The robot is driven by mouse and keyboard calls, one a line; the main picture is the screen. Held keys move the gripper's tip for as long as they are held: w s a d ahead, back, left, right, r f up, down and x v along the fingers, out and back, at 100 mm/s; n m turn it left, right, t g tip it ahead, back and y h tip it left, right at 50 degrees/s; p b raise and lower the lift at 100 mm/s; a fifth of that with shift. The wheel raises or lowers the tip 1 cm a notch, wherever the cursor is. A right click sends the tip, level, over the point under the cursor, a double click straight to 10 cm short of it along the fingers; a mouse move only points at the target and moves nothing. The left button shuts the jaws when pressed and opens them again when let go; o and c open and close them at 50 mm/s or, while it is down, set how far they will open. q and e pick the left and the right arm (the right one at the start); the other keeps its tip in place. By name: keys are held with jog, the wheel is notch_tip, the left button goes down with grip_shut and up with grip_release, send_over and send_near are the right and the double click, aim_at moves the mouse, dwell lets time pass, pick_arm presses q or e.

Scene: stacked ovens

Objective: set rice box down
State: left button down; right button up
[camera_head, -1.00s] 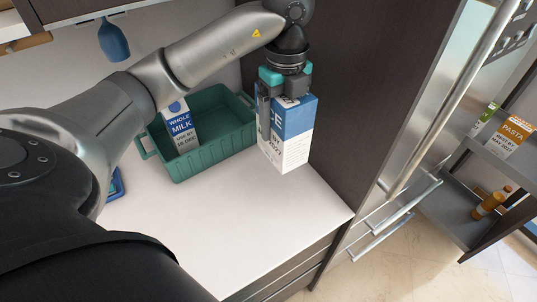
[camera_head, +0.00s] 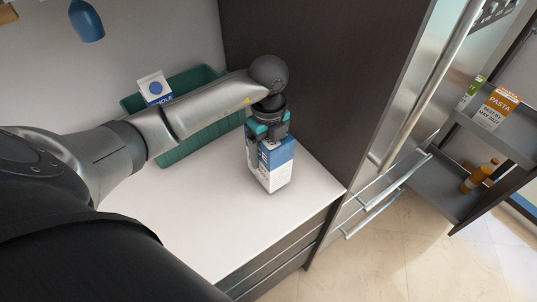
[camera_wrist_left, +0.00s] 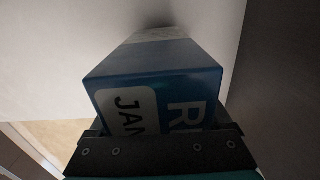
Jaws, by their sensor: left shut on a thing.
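The blue and white rice box (camera_head: 275,172) is upright over the white counter, right of the green bin, near the dark tall panel. My left gripper (camera_head: 268,142) is shut on the box's upper part from above. I cannot tell for sure whether the box's base touches the counter. In the left wrist view the rice box (camera_wrist_left: 155,80) fills the middle, with "RI" and "JAN" lettering by the fingers (camera_wrist_left: 155,150). My right gripper is not in view.
The green bin (camera_head: 172,155) with a milk carton (camera_head: 154,88) stands behind my left arm. The white counter (camera_head: 210,225) is clear in front of the box, up to its front edge. Right of the panel are a steel handle, open shelves and a pasta box (camera_head: 497,108).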

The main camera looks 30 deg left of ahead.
pick_arm(q)
jog(key=shift+f, duration=0.7)
grip_release()
jog(key=shift+f, duration=0.15)
notch_tip(320, 180, up, 12)
jog(key=shift+r, duration=0.15)
